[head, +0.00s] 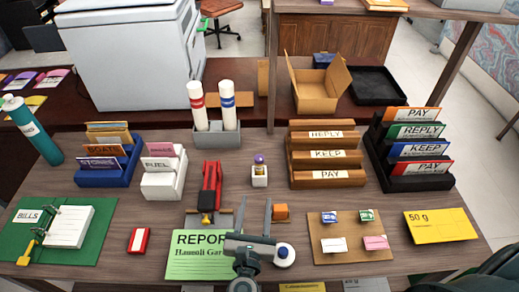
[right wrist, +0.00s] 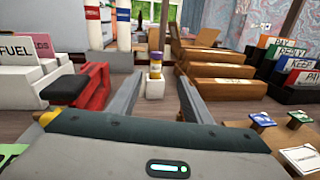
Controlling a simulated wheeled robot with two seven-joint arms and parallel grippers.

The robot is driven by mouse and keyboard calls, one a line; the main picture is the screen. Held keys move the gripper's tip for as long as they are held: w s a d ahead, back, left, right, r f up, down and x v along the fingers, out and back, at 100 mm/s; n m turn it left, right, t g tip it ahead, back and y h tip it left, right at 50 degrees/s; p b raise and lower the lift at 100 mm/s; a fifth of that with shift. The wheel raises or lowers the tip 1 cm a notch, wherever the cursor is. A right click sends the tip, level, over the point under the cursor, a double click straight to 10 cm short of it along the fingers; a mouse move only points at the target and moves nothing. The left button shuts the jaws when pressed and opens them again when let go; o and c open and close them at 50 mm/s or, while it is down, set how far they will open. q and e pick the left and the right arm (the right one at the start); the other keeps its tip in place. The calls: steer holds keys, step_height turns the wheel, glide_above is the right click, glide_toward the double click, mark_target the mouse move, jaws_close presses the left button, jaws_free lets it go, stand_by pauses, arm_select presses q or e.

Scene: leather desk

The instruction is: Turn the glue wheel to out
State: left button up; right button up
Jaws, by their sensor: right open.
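A small upright stick with a purple top (head: 259,160), which looks like the glue stick, stands in a white square holder (head: 260,177) at mid desk. In the right wrist view the stick (right wrist: 156,66) shows a yellowish body, and its holder (right wrist: 155,88) is straight ahead between my fingers. The wheel itself is too small to make out. My right gripper (head: 254,203) is open and empty, its two fingers pointing at the holder from the near side, apart from it. My left gripper is not in view.
A red stapler (head: 211,186) lies close left of my right gripper. A grey holder with white tubes (head: 217,136) and wooden trays (head: 327,178) stand behind. A green report (head: 199,262) lies at the front.

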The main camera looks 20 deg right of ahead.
mark_target(259, 162)
steer(key=shift+n, duration=0.4)
steer(key=x, duration=0.5)
steer(key=r+b+x, duration=0.1)
steer(key=x, duration=0.5)
steer(key=a+x, duration=0.1)
steer(key=x, duration=0.5)
steer(key=shift+w+d+r+b, duration=0.1)
steer(key=shift+w+r+b, duration=0.15)
steer(key=shift+w, duration=0.2)
steer(key=c, duration=1.1)
